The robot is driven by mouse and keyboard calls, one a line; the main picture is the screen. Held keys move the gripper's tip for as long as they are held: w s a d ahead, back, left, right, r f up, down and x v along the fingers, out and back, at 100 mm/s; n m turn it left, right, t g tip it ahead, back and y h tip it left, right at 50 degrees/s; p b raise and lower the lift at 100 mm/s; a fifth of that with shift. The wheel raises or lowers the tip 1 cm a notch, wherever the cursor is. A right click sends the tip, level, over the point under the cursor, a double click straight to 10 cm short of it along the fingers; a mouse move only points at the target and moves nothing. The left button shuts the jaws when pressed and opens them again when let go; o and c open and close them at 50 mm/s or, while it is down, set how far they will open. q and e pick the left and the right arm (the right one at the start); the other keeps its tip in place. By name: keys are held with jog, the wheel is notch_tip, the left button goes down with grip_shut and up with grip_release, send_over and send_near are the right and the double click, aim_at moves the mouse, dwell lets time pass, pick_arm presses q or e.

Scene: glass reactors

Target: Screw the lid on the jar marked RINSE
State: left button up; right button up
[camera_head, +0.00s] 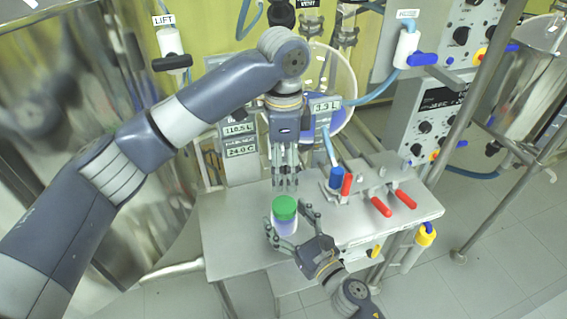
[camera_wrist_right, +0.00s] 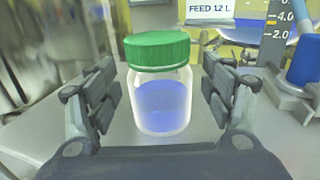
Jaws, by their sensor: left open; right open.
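A clear jar (camera_head: 284,226) with blue liquid stands upright on the metal table, with a green lid (camera_head: 284,207) sitting on its top. In the right wrist view the jar (camera_wrist_right: 161,104) stands between the open fingers of my right gripper (camera_wrist_right: 161,105), with a gap on each side, and the green lid (camera_wrist_right: 157,50) is on its mouth. No RINSE mark shows on the jar's visible side. My right gripper (camera_head: 291,225) reaches the jar from the lower right. My left gripper (camera_head: 285,183) points down above the lid, open and empty.
The metal table (camera_head: 228,240) has clear room left of the jar. Display boxes (camera_head: 240,140) and a round glass vessel (camera_head: 343,75) are behind. A steel tank (camera_head: 60,120) is at the left.

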jog(key=v, duration=1.1)
jog(key=shift+s, duration=0.2)
jog(key=shift+d+f, duration=0.1)
